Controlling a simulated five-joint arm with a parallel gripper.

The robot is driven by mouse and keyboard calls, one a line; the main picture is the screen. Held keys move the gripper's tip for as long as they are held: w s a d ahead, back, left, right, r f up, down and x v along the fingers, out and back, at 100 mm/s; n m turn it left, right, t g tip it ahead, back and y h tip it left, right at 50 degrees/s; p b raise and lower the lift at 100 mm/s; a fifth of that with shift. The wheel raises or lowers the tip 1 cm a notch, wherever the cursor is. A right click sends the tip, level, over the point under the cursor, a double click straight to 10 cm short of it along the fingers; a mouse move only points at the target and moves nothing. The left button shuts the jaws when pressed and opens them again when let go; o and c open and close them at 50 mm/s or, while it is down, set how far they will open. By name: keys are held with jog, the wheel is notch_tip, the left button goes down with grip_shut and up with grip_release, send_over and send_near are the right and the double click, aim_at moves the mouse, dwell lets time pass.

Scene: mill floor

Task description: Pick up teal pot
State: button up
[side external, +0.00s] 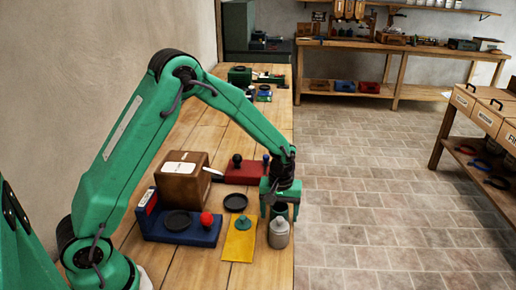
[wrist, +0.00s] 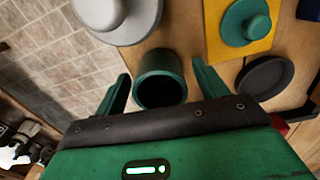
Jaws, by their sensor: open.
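The teal pot (wrist: 160,66) is a small dark teal open-topped cylinder with a dark inside. In the wrist view it stands between the two fingers of my open gripper (wrist: 161,82), with a visible gap on each side. In the side view the pot (side external: 280,210) is near the right edge of the wooden bench, and my gripper (side external: 279,196) is right above and around it, hiding part of it. I cannot tell how far down the fingers reach. A teal knobbed lid (side external: 243,223) lies on a yellow sheet (side external: 239,246) to the left of the pot.
A grey jar (side external: 279,235) stands close in front of the pot. A black dish (side external: 235,202), a blue base (side external: 179,231) with a red ball (side external: 206,218), a brown box (side external: 182,186) and a red block (side external: 243,175) crowd the left. Floor (side external: 360,220) lies beyond the bench edge.

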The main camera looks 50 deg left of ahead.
jog(key=shift+f, duration=0.1)
dwell(0.4)
jog(key=c, duration=1.4)
jog(key=shift+r, duration=0.2)
jog(key=shift+r, duration=4.9)
jog(key=shift+a, duration=0.1)
jog(key=s+a+f+n, duration=0.1)
jog(key=a+n, duration=0.2)
jog(key=a, duration=0.1)
jog(key=s+a+n, duration=0.2)
jog(key=a+n, duration=0.1)
jog(key=a, duration=0.2)
jog(key=s+a+f+n, duration=0.1)
jog(key=s+a+n, duration=0.1)
jog(key=a+n, duration=0.1)
jog(key=shift+s+a+f, duration=0.1)
jog(key=shift+a+f, duration=0.05)
jog(key=shift+a, duration=0.3)
jog(key=shift+s+a+f, duration=0.1)
jog(key=shift+a+f, duration=0.05)
jog(key=shift+a, duration=0.25)
